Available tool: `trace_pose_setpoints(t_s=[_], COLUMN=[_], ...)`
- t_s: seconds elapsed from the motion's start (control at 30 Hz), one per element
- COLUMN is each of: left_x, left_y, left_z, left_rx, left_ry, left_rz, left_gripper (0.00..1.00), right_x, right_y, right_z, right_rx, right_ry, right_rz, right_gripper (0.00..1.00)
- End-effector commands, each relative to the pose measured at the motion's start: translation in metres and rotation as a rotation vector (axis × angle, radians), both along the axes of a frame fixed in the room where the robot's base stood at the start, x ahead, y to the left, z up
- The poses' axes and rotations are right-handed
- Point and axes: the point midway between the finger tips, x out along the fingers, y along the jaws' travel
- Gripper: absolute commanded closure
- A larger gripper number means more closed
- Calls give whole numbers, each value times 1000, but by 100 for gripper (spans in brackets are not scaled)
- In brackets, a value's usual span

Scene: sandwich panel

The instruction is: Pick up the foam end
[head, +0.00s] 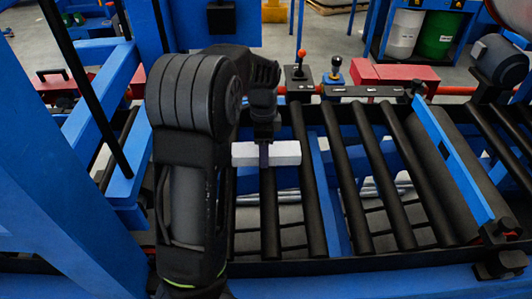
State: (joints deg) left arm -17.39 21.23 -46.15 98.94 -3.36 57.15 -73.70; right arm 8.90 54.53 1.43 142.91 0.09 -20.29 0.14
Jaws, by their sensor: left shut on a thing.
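A white foam end (287,153) is a short white block lying crosswise above the black rollers in the head view. My left gripper (264,155) reaches down onto it from above and is shut on it near its middle. My left arm comes in from the lower left and hides what lies behind it. I cannot tell whether the block touches the rollers or hangs just above them. My right gripper is not in view.
Black rollers (352,190) run across a blue-framed conveyor, with a blue bar (455,165) at right. Two joysticks (300,72) and red boxes (395,76) stand along the far edge. Blue posts (60,190) crowd the left side. The rollers right of the block are clear.

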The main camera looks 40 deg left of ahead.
Motion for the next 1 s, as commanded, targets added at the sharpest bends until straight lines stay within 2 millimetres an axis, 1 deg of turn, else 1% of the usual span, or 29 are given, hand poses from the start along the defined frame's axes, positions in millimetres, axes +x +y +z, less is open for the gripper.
trace_pose_setpoints(t_s=[0.17,0.27,0.37,0.47,0.6,0.73,0.83,1.0], left_x=[0,1,1,2,2,1,1,0], left_y=[0,0,0,-1,0,0,0,0], left_z=[1,6,18,35,64,86,96,101], left_rx=[1,-1,0,-1,0,0,1,1], left_ry=[-1,-2,-4,-5,-6,-4,-2,1], left_rz=[0,0,-2,-1,-1,0,-1,0], left_gripper=[86,86,86,86,86,86,86,86], right_x=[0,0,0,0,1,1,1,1], right_y=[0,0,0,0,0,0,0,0], right_z=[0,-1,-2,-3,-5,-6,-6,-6], right_rx=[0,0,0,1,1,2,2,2], right_ry=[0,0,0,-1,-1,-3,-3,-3], right_rz=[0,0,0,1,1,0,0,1], right_gripper=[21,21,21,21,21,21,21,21])
